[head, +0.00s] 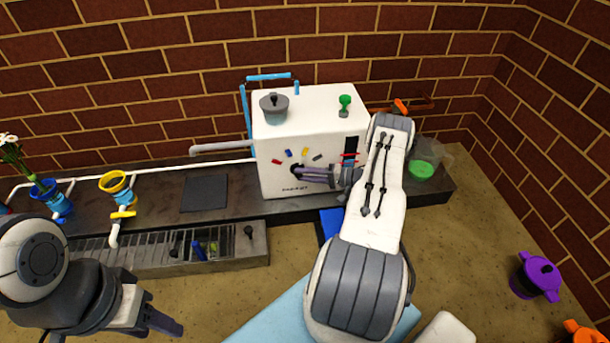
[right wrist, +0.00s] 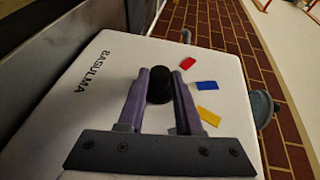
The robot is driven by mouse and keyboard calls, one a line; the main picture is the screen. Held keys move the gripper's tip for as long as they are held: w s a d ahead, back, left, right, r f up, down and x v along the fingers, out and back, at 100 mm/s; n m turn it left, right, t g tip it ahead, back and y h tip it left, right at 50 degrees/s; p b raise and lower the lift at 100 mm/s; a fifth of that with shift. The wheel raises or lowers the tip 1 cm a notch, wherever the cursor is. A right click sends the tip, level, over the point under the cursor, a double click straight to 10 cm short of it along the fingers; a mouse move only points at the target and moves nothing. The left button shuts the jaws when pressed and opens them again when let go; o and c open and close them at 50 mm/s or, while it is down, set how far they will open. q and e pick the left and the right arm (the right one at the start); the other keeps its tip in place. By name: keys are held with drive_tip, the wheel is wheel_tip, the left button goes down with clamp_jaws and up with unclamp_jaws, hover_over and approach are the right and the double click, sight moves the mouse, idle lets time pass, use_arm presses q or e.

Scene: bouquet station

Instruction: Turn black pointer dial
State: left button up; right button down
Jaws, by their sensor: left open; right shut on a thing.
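The black pointer dial (right wrist: 159,87) sits on the front of a white box-shaped machine (head: 280,130). Red (right wrist: 187,63), blue (right wrist: 206,85) and yellow (right wrist: 208,116) marks lie in an arc around it, and a dark mark (head: 317,157) shows in the head view. My right gripper (head: 300,171) is at the machine's front, its two fingers shut on the dial's sides. In the head view the fingers mostly hide the dial; its pointer direction is not clear. My left gripper (head: 162,322) is open and empty at the lower left, away from the machine.
A grey-lidded pot (head: 274,107) and a green knob (head: 345,101) are on the machine's top. Flowers in a blue pot (head: 50,197) and a yellow-rimmed pot (head: 115,184) stand left. A purple pot (head: 537,277) is at right. A slatted tray (head: 250,258) lies in front.

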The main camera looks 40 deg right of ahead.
drive_tip(key=c, duration=0.6)
unclamp_jaws()
drive_tip(key=shift+w, duration=0.1)
drive_tip(key=p+v, duration=0.2)
drive_tip(key=v, duration=0.8)
drive_tip(key=shift+s+d+r+p, duration=0.1)
drive_tip(key=shift+s+p, duration=0.15)
drive_tip(key=shift+p, duration=0.15)
